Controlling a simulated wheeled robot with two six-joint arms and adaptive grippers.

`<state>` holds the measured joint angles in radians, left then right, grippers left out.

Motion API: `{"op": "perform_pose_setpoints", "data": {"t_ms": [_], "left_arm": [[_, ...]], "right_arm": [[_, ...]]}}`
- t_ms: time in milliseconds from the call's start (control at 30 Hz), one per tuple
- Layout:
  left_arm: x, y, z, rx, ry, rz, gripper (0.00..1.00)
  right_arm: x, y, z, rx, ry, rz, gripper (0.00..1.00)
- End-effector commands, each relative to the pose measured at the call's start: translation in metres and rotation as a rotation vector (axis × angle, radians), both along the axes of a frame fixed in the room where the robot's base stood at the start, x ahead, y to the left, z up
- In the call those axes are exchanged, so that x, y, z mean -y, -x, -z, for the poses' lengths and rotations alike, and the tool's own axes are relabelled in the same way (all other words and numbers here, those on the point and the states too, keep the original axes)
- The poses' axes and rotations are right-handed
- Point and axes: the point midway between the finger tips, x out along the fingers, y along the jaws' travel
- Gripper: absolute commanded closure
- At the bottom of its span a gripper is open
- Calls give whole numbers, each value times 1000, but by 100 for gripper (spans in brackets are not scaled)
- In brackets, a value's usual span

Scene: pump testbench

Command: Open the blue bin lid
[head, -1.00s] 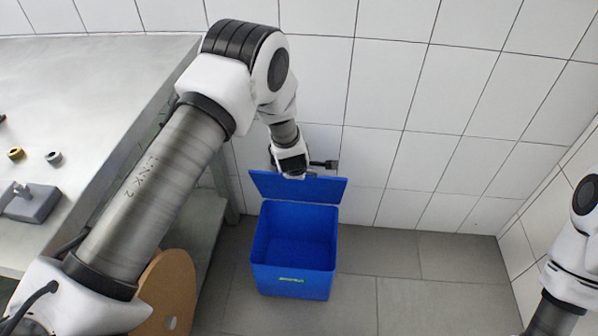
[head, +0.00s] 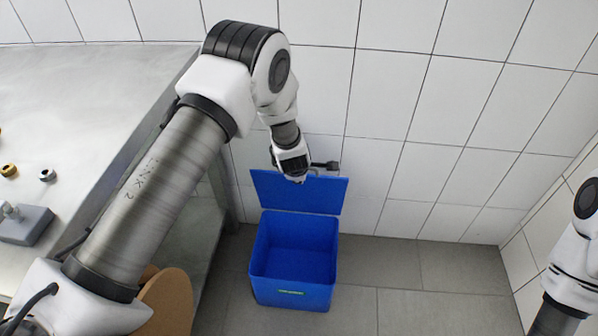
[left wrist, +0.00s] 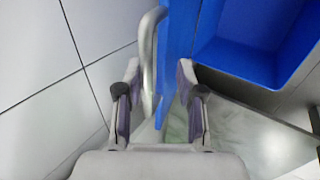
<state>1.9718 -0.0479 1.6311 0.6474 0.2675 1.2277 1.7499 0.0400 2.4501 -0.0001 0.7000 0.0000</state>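The blue bin (head: 312,296) stands on the floor by the tiled wall and its inside looks empty. Its lid (head: 300,196) is raised at the back, standing up near the wall, so the bin is open. My left gripper (head: 296,177) is at the lid's top edge. In the left wrist view, my left gripper (left wrist: 160,82) has its fingers apart, with the grey lid handle (left wrist: 148,55) and the lid (left wrist: 176,50) lying between them in the picture. I cannot tell whether a finger touches the lid. My right gripper is out of view; only part of that arm shows.
A grey worktable (head: 80,95) with small fittings (head: 47,175) stands at the left. A round brown board (head: 168,305) is below it. The white tiled wall (head: 400,110) is close behind the bin. The floor (head: 430,310) right of the bin is clear.

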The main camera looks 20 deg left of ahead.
Motion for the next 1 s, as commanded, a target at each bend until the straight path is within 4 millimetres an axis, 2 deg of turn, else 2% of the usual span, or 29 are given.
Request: {"op": "perform_pose_setpoints", "data": {"t_ms": [167,267,367,600,700,800,1000], "left_arm": [[0,1,-1,-1,0,0,63],[2,5,-9,0,0,2,63],[5,15,-26,0,-1,2,63],[14,48,-77,1,-2,3,63],[17,57,-92,1,-2,3,63],[18,62,-99,1,0,0,63],[18,64,-100,0,0,0,63]], "right_arm": [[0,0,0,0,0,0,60],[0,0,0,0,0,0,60],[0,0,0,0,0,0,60],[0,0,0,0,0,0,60],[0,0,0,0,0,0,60],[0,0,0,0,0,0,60],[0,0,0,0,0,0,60]]}}
